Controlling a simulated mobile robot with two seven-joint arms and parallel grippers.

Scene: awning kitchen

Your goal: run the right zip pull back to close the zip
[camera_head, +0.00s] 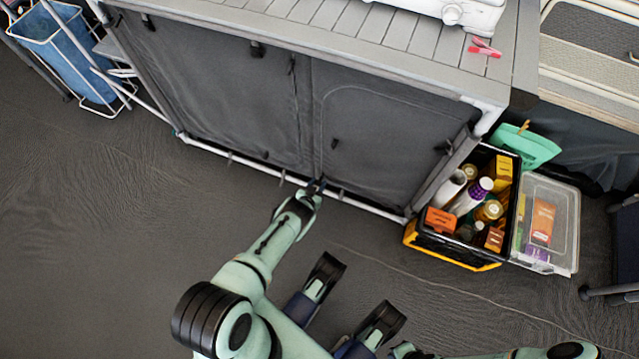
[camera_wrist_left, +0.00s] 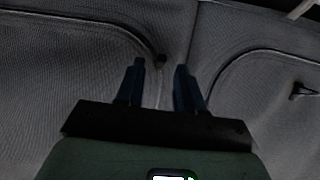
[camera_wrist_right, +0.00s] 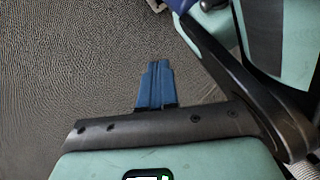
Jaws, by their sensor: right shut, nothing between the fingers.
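The dark fabric front of the cabinet has a left panel (camera_head: 215,95) and a right panel (camera_head: 385,125) with an arched seam. A small dark tab (camera_head: 334,143) hangs on the right panel; a tab also shows at the right of the left wrist view (camera_wrist_left: 303,91). I cannot tell which is the right zip pull. My left gripper (camera_head: 316,184) is at the bottom of the front, near the middle seam. Its fingers (camera_wrist_left: 160,75) are apart, with a small dark piece (camera_wrist_left: 160,58) beyond their tips. My right gripper (camera_wrist_right: 157,66) is shut and empty above the floor.
A black and yellow crate (camera_head: 455,250) of bottles and boxes stands right of the cabinet, beside a clear bin (camera_head: 550,225). A white rail (camera_head: 250,165) runs along the cabinet's foot. A blue bag (camera_head: 65,50) stands at left. The floor at left is clear.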

